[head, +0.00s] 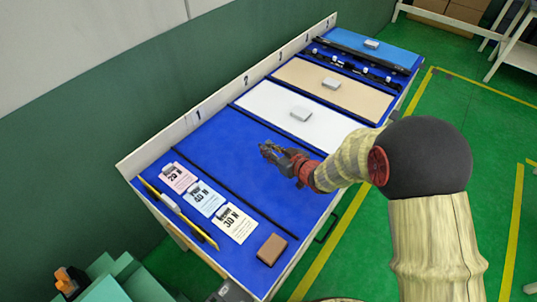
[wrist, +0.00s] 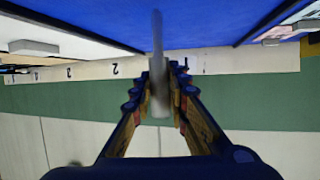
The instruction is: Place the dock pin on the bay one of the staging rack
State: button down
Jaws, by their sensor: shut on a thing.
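My gripper (head: 268,152) is over the empty blue bay of the staging rack (head: 220,145), with a "1" on the backboard behind that bay. In the wrist view my gripper (wrist: 160,78) is shut on a thin grey upright piece, which I take to be the dock pin (wrist: 157,45). The piece stands edge-on between the fingertips, and its far end overlaps the blue surface in the picture. In the head view the held piece is too small to make out. Whether it touches the rack cannot be told. Bay one (wrist: 205,22) also shows as bare blue in the wrist view.
Black dividers (head: 230,190) border the empty bay. To its left lie pink, blue and white cards (head: 237,224) and a brown block (head: 271,249). To its right are white (head: 265,107) and tan (head: 355,98) panels with grey blocks. The backboard (head: 150,152) rises along the rear edge.

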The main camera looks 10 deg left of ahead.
jog(key=shift+f, duration=0.95)
jog(key=shift+s, duration=0.1)
jog(key=shift+f+b, duration=0.15)
jog(key=shift+b, duration=0.2)
jog(key=c, duration=1.7)
grip_release()
jog(key=shift+c, duration=0.2)
jog(key=shift+s+d+r+p, duration=0.1)
jog(key=shift+d+r+p, duration=0.05)
jog(key=shift+r+p, duration=0.2)
jog(key=p+v, duration=0.3)
jog(key=v, duration=0.8)
jog(key=shift+s, duration=0.25)
